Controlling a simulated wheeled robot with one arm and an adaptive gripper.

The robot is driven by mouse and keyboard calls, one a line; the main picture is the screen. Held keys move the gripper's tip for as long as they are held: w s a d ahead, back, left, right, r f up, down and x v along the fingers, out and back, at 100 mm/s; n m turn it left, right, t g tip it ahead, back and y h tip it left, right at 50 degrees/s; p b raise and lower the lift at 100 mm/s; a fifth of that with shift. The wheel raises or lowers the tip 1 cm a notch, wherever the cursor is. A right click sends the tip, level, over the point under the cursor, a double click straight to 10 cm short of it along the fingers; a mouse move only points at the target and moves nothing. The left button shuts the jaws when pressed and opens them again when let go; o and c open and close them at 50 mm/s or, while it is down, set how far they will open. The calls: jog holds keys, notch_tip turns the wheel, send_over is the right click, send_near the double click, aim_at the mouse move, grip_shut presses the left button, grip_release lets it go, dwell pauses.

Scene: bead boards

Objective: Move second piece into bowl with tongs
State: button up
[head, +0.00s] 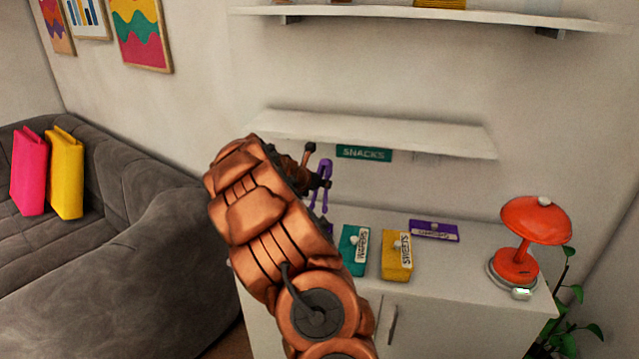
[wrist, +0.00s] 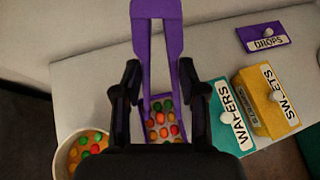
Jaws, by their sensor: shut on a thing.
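My gripper (head: 314,168) is shut on purple tongs (head: 326,170), which stand above the cabinet top. In the wrist view my gripper (wrist: 160,84) holds the tongs (wrist: 143,33) between its fingers, and the tong arms run down toward an open purple box (wrist: 182,141). Several round red, orange and green pieces (wrist: 163,118) lie in this box. I cannot tell whether a piece is between the tong tips. A white bowl (wrist: 60,150) stands left of the box with orange, red and green pieces in it, partly cut off by the frame and my gripper. My arm hides the bowl in the head view.
To the right lie a teal WAFERS box (head: 354,250), a yellow SWEETS box (head: 397,256) and a purple DROPS lid or box (head: 434,231). A red lamp (head: 520,230) stands at the right end. A white shelf (head: 380,133) with a SNACKS sign hangs above.

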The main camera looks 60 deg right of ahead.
jog(key=shift+f, duration=0.15)
notch_tip(320, 180, down, 10)
jog(key=b, duration=0.8)
jog(key=shift+r, duration=0.2)
jog(key=shift+o, duration=0.5)
grip_shut()
notch_tip(320, 180, up, 12)
jog(key=p, duration=1)
jog(key=shift+w+a, duration=0.1)
